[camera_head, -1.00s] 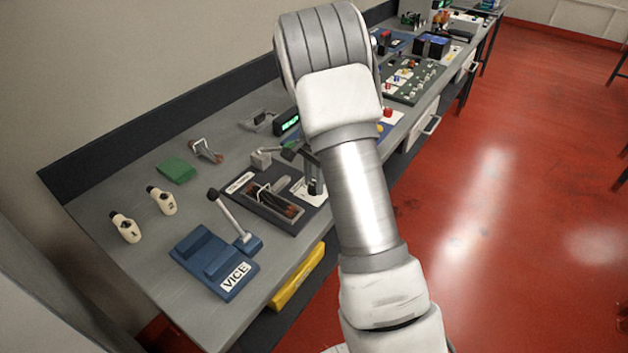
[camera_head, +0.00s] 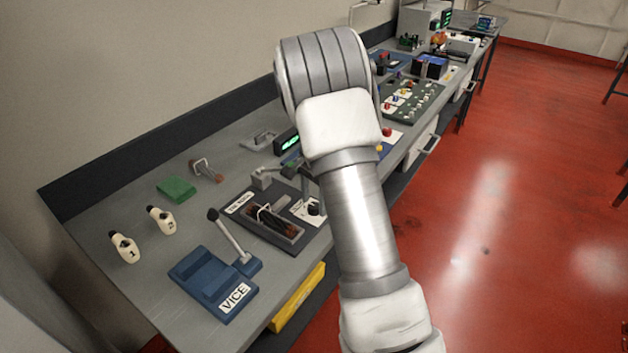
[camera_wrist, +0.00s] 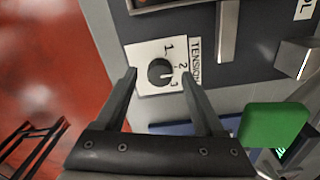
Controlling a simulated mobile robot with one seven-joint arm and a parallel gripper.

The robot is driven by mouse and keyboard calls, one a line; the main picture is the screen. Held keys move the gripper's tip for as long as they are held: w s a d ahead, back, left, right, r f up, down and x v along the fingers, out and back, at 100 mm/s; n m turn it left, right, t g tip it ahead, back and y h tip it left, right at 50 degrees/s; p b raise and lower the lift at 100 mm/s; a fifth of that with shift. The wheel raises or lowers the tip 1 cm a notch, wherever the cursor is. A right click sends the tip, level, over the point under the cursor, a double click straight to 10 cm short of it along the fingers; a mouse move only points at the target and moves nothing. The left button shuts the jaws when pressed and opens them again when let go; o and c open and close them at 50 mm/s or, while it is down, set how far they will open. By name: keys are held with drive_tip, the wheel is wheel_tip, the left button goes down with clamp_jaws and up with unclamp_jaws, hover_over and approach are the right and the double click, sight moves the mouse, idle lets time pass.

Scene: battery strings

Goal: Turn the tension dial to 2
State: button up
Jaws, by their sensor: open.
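The tension dial (camera_wrist: 160,72) is a dark round knob on a white plate (camera_wrist: 145,53) marked 1, 2 and 3, beside a TENSION label (camera_wrist: 195,62) in the wrist view. A pale mark shows on the knob's right side, near the 2, but I cannot tell exactly where it points. My gripper (camera_wrist: 157,76) is open, its two fingers on either side of the knob in the picture. I cannot tell whether they touch it. In the head view the dial (camera_head: 314,207) shows small beside my arm; my gripper is hidden there.
A blue vice (camera_head: 215,282) stands in front. A green part (camera_wrist: 273,126) is close to my right finger.

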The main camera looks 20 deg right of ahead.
wheel_tip(320, 180, up, 17)
drive_tip(key=p, duration=0.1)
idle(0.6)
drive_tip(key=s+a+r+n+t, duration=0.25)
drive_tip(key=s+r+n, duration=0.2)
drive_tip(key=s, duration=0.35)
drive_tip(key=s+a+r+n+t, duration=0.1)
drive_tip(key=s+a+r+n, duration=0.3)
drive_tip(key=s, duration=0.3)
drive_tip(key=s+a+n+t, duration=0.1)
drive_tip(key=s+a+n, duration=0.1)
drive_tip(key=s, duration=0.5)
drive_tip(key=s+a+n+t, duration=0.1)
drive_tip(key=s+a+n, duration=0.1)
drive_tip(key=s, duration=0.5)
drive_tip(key=shift+f+n, duration=0.35)
drive_tip(key=shift+n, duration=0.5)
drive_tip(key=shift+c, duration=0.2)
